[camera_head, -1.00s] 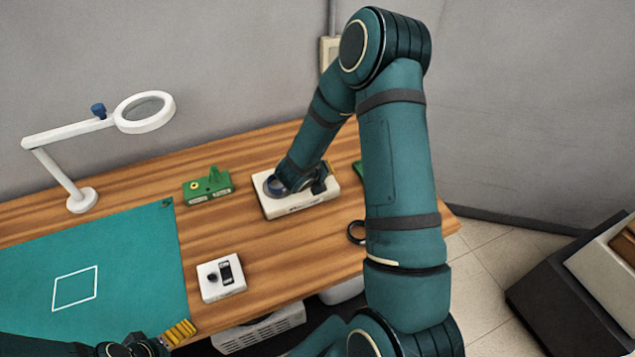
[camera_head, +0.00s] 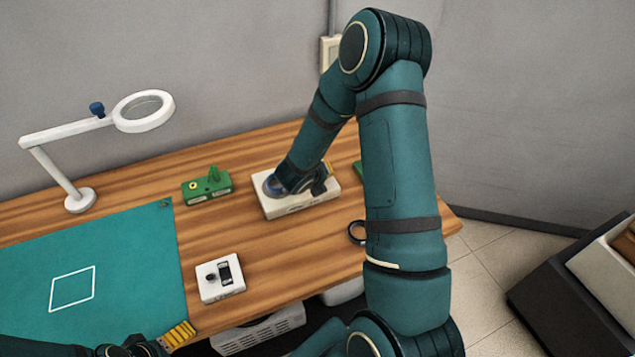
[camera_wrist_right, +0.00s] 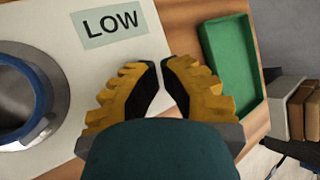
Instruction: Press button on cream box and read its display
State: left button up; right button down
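A small cream box (camera_head: 211,291) with a dark round knob or button and a dark display window lies near the table's front edge. Its display is too small to read. A larger cream box (camera_head: 322,207) stands under my right wrist. In the right wrist view its top shows a "LOW" label (camera_wrist_right: 110,23) and a blue-ringed round part (camera_wrist_right: 38,98). My right gripper (camera_wrist_right: 160,64) is over this box, its yellow fingertips nearly together with nothing between them. Contact cannot be told. My left gripper (camera_head: 180,334) is by the mat's front corner, its opening unclear.
A teal mat (camera_head: 130,250) with a white square outline covers the table's left. A green device (camera_head: 207,187) sits behind, and a white magnifier lamp (camera_head: 66,175) stands at back left. A green tray (camera_wrist_right: 232,65) lies right of the larger box. A black ring (camera_head: 356,232) lies near my right arm.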

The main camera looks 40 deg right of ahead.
dwell(0.4)
jog(key=shift+r+p, duration=0.4)
jog(key=shift+r, duration=0.35)
jog(key=shift+r, duration=0.15)
notch_tip(320, 180, up, 5)
jog(key=p, duration=0.3)
jog(key=shift+f, duration=0.2)
dwell(0.4)
